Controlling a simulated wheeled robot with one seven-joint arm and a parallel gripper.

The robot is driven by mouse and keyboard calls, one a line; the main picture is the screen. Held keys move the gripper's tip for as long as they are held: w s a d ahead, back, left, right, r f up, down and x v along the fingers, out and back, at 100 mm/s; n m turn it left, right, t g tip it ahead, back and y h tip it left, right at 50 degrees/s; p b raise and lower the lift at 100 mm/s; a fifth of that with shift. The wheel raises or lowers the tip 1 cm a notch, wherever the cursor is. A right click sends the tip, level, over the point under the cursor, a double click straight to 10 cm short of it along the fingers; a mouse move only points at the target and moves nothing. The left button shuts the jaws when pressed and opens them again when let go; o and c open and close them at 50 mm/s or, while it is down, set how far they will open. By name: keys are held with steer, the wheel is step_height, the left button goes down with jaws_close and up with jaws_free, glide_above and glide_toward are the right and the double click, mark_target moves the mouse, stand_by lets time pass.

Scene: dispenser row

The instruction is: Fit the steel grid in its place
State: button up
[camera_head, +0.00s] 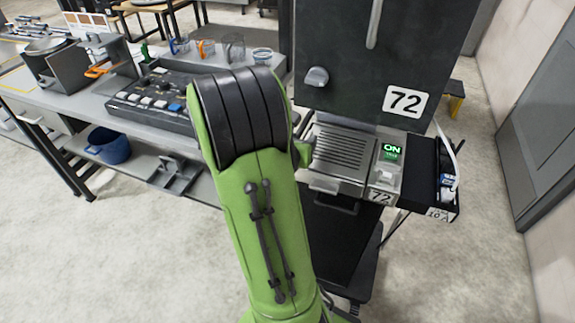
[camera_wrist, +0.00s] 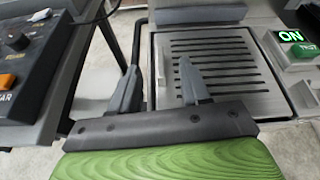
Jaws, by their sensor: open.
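The steel grid (camera_head: 340,150) is a slotted grey metal plate lying at the base of the tall dark dispenser (camera_head: 365,60) marked 72. In the wrist view the steel grid (camera_wrist: 232,70) lies flat-looking within a pale metal frame; I cannot tell whether it is fully seated. My gripper (camera_wrist: 158,85) is open, with nothing visible between its fingers. Its right finger overlaps the grid's left part in the picture, and its left finger is left of the frame. Contact cannot be told. In the head view my green arm hides most of the gripper.
A green lit ON button (camera_head: 390,152) is right of the grid; it also shows in the wrist view (camera_wrist: 291,36). A dark control panel (camera_head: 150,100) stands on the bench at left. A blue pot (camera_head: 108,145) sits on the lower shelf. Floor at front left is clear.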

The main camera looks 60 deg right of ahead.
steer(key=b+v, duration=0.5)
steer(key=v, duration=0.6)
steer(key=shift+f, duration=0.15)
